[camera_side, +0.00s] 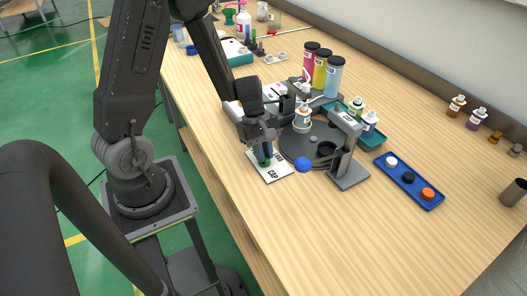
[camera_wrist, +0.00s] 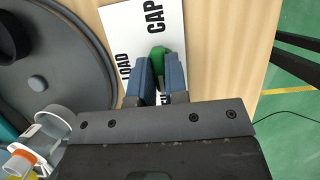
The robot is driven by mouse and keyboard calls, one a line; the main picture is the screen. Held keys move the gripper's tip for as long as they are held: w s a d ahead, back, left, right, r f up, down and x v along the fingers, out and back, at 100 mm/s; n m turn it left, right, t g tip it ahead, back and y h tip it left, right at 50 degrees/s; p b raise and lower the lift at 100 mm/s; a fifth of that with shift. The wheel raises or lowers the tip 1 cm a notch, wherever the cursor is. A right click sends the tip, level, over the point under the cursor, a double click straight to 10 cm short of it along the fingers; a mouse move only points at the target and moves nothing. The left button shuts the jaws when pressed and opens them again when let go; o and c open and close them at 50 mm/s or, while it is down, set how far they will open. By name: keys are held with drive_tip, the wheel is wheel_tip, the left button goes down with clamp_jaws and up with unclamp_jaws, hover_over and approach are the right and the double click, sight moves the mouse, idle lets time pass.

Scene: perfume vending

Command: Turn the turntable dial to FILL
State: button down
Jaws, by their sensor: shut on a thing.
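The dial is a white plate (camera_side: 284,171) with black lettering and a green knob (camera_side: 265,162). In the wrist view the plate (camera_wrist: 176,16) shows CAP at the top and LOAD at its left edge. A third label is mostly hidden under my fingers. My gripper (camera_side: 265,154) points down at the knob. Its blue fingers (camera_wrist: 160,72) are shut on the green knob (camera_wrist: 157,52), one on each side. I cannot tell which label the knob points to. The dark grey turntable (camera_side: 295,148) is right behind the plate, with a white-capped bottle (camera_side: 303,120) on it.
A blue ball-shaped knob (camera_side: 303,165) and a grey press stand (camera_side: 349,172) are close to the dial. Tall pink, yellow and blue cylinders stand behind. A blue tray (camera_side: 409,182) holds three caps at the right. The front right of the wooden table is clear.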

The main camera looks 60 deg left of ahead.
drive_tip(key=c, duration=1.1)
unclamp_jaws()
drive_tip(key=shift+c, duration=0.2)
drive_tip(key=shift+r, duration=0.1)
drive_tip(key=v, duration=1.3)
drive_tip(key=shift+a+r, duration=0.2)
drive_tip(key=shift+r, duration=0.05)
drive_tip(key=s+d+r+m+t+y, duration=0.4)
drive_tip(key=s+d+r+m, duration=0.6)
drive_tip(key=m, duration=0.8)
drive_tip(key=shift+d+r+t, duration=0.45)
drive_tip(key=shift+d+t, duration=0.1)
drive_tip(key=shift+t, duration=0.25)
